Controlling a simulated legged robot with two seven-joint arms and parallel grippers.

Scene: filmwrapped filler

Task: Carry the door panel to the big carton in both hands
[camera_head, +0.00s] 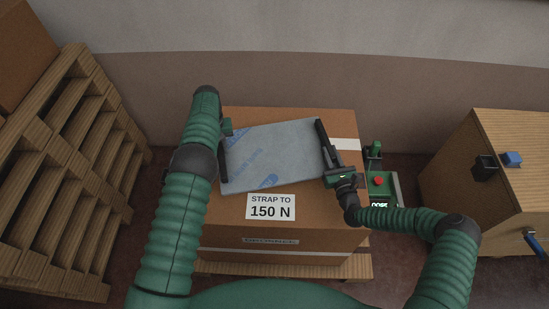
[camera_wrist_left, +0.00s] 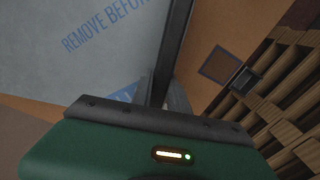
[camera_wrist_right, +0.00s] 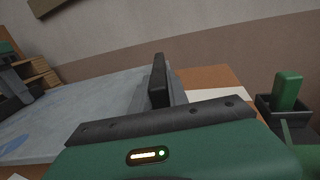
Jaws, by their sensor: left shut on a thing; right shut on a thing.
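The door panel (camera_head: 272,155) is a flat grey sheet with blue printing, over the top of the big carton (camera_head: 225,228). It lies slightly turned, its right side further back. I cannot tell whether it touches the carton. My left gripper (camera_head: 223,158) is shut on the panel's left edge; the left wrist view shows the panel (camera_wrist_left: 60,50) with lettering beside the finger. My right gripper (camera_head: 324,150) is shut on the panel's right edge; the right wrist view shows the panel (camera_wrist_right: 80,105) running left from the jaws. My left arm hides part of the carton's left side.
The carton stands on a pallet (camera_head: 300,270) and bears a "STRAP TO 150 N" label (camera_head: 271,207). A green device with a red button (camera_head: 379,181) stands to its right. Stacked pallets (camera_head: 60,170) are at left, a wooden cabinet (camera_head: 500,160) at right. A wall is behind.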

